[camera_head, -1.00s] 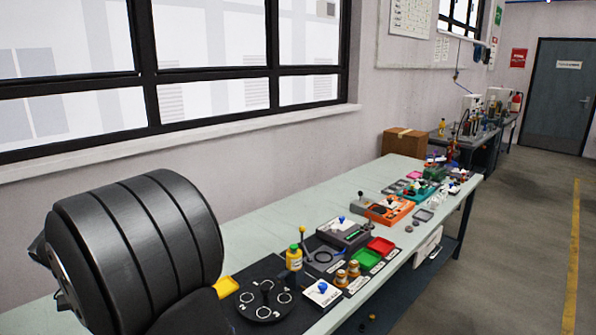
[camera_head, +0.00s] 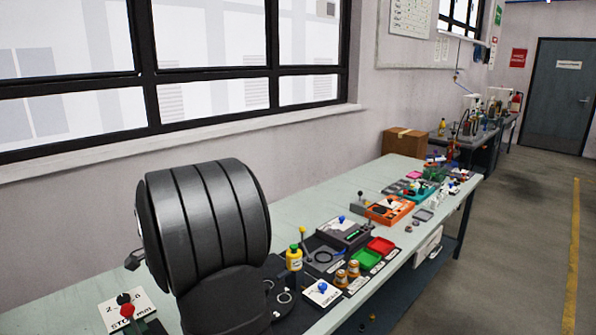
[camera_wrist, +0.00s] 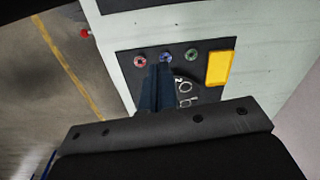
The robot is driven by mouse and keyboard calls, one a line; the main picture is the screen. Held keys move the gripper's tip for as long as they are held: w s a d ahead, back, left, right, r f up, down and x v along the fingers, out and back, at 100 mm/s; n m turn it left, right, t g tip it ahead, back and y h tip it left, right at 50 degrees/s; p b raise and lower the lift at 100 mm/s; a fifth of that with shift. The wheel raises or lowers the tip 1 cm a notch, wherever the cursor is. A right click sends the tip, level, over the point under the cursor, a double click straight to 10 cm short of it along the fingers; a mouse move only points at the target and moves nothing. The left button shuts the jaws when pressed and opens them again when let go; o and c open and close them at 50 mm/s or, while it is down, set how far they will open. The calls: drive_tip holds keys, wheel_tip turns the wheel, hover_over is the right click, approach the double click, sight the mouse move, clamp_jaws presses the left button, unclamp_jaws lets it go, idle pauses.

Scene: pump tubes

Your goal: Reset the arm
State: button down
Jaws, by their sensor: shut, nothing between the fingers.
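My gripper (camera_wrist: 157,72) shows in the wrist view, its two dark blue fingers shut together with nothing between them. It is above the bench and a dark mat (camera_wrist: 125,75). Three small round pieces, one red (camera_wrist: 140,61), one blue (camera_wrist: 166,57) and one green (camera_wrist: 191,54), lie in a row just beyond the fingertips. A round black plate marked with a 2 (camera_wrist: 188,92) is partly hidden by the fingers and the wrist housing. In the head view my arm's thick dark links fill the lower left, and the fingers are hidden.
A yellow tray (camera_wrist: 219,68) lies beside the green piece. A white card with a red knob (camera_head: 127,310) is at left. The far bench is crowded.

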drive_tip(key=shift+w+d+r, duration=0.3)
drive_tip(key=shift+w+r, duration=0.1)
drive_tip(key=shift+r, duration=0.2)
drive_tip(key=shift+w+d+r, duration=0.3)
drive_tip(key=shift+w+r, duration=0.05)
drive_tip(key=shift+r, duration=0.2)
